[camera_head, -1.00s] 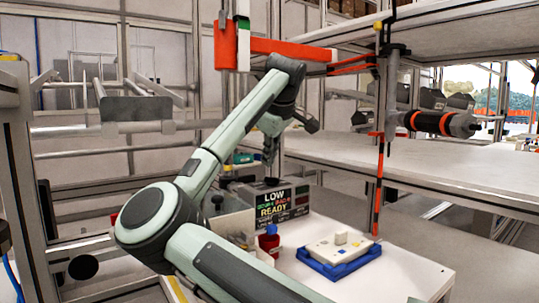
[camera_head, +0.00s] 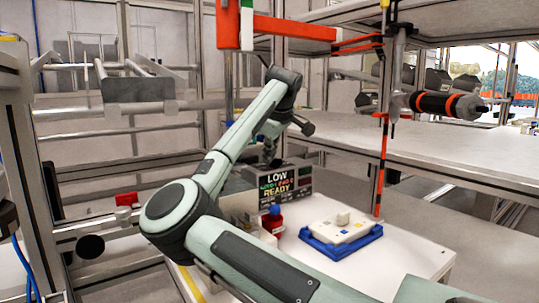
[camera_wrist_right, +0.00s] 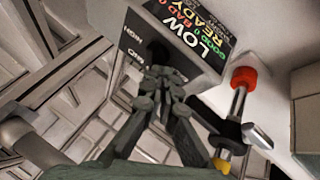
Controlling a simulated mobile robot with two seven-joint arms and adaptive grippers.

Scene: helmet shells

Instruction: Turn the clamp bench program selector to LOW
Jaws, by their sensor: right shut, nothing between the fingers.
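The clamp bench display box (camera_head: 285,187) stands on the white bench behind my right arm and reads LOW and READY. The same display shows tilted in the right wrist view (camera_wrist_right: 200,32). Beside it is a dark selector panel (camera_wrist_right: 128,57) with small white setting labels, HIGH among them. The selector knob is dark and mostly hidden behind my fingertips. My right gripper (camera_wrist_right: 164,78) is shut and empty, with its fingertips close in front of this panel; whether they touch the knob I cannot tell. My left gripper is not in view.
An orange-banded tool (camera_head: 447,105) hangs at the right. The bench's front right is clear.

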